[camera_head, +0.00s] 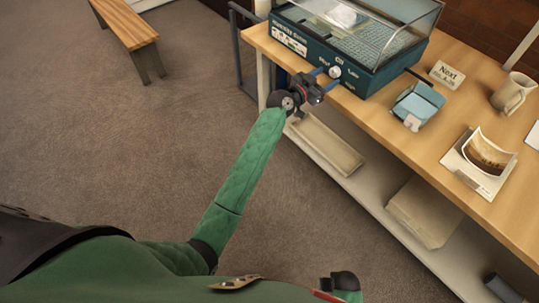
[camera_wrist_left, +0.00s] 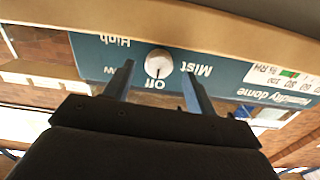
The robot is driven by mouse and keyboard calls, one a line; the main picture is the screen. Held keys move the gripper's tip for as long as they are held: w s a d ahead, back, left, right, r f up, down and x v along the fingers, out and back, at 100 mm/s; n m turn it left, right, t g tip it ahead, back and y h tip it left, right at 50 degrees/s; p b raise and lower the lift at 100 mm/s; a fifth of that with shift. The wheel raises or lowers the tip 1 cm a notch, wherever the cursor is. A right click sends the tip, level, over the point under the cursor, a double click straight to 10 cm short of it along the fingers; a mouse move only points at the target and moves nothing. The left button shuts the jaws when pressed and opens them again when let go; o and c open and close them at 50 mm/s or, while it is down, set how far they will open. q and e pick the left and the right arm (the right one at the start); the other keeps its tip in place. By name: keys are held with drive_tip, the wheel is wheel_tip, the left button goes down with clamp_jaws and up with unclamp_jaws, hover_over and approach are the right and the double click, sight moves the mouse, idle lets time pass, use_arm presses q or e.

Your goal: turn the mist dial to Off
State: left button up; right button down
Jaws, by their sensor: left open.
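The mist dial (camera_head: 335,72) is a round pale knob on the teal front of the humidity dome (camera_head: 355,79). In the left wrist view, which is upside down, the dial (camera_wrist_left: 158,63) shows between my finger tips, with "Off" just below it, "Mist" to the right and "High" to the left. A thin mark crosses the knob's face toward the "Off" side, but its exact setting is hard to tell. My left gripper (camera_head: 322,80) is open in front of the dial, a finger on either side; contact is not visible. My right gripper does not show.
The dome stands on the wooden table (camera_head: 408,139). A bench (camera_head: 128,27) stands far left; the carpet between is clear.

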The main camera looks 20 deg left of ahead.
use_arm(q)
drive_tip(key=s+a+f+n+g+y, duration=0.1)
drive_tip(key=s+a+f+g+y, duration=0.1)
drive_tip(key=s, duration=0.7)
drive_tip(key=s+a+f+n+g+y, duration=0.2)
drive_tip(key=s+a, duration=0.3)
drive_tip(key=s, duration=0.5)
drive_tip(key=s+a+f+n+g+y, duration=0.1)
drive_tip(key=s+a+f+g+y, duration=0.3)
drive_tip(key=s, duration=0.5)
drive_tip(key=shift+s+n, duration=0.3)
drive_tip(key=shift+a, duration=0.1)
